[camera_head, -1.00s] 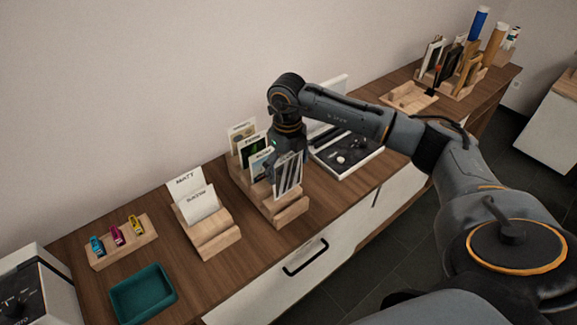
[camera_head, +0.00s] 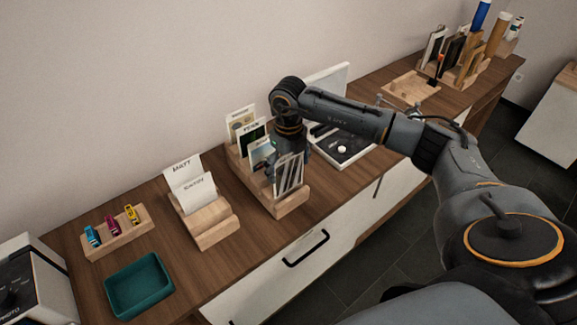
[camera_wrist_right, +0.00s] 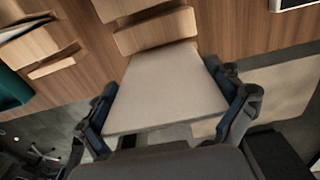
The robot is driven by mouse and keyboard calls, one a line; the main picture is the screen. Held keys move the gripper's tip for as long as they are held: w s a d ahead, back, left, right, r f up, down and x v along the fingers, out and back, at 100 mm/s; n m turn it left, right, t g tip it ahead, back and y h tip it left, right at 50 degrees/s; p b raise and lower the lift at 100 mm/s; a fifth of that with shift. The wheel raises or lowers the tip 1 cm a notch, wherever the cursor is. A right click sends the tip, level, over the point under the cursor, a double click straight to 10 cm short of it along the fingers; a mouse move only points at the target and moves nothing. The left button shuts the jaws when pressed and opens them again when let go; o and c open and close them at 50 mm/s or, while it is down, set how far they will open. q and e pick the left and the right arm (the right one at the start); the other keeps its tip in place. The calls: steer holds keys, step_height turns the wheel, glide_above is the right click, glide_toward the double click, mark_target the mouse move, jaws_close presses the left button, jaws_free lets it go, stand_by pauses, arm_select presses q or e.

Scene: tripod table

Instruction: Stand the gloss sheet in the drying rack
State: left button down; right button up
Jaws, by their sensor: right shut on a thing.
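My right gripper (camera_head: 284,160) is shut on a sheet (camera_head: 289,175) with dark and pale stripes, held upright at the front part of the middle wooden rack (camera_head: 291,206). In the right wrist view the sheet shows its plain pale back (camera_wrist_right: 167,90) between the two fingers, with its far edge against the rack's wooden bars (camera_wrist_right: 155,32). I cannot tell whether its lower edge is seated in a slot. Several other prints (camera_head: 241,121) stand behind it in the same rack. My left gripper is not in view.
Left of it stands a wooden holder (camera_head: 215,225) with MATT and another labelled card (camera_head: 196,196). A teal tray (camera_head: 139,286) and a holder of coloured clips (camera_head: 117,232) are further left. An open case (camera_head: 345,148) lies close on the right.

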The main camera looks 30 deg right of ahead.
mark_target(288, 190)
steer(key=shift+f, duration=0.2)
stand_by(0.4)
steer(key=shift+f+b, duration=1.95)
steer(key=shift+f, duration=0.4)
steer(key=o, duration=0.7)
steer(key=shift+r+p, duration=2.95)
steer(key=shift+r, duration=1.6)
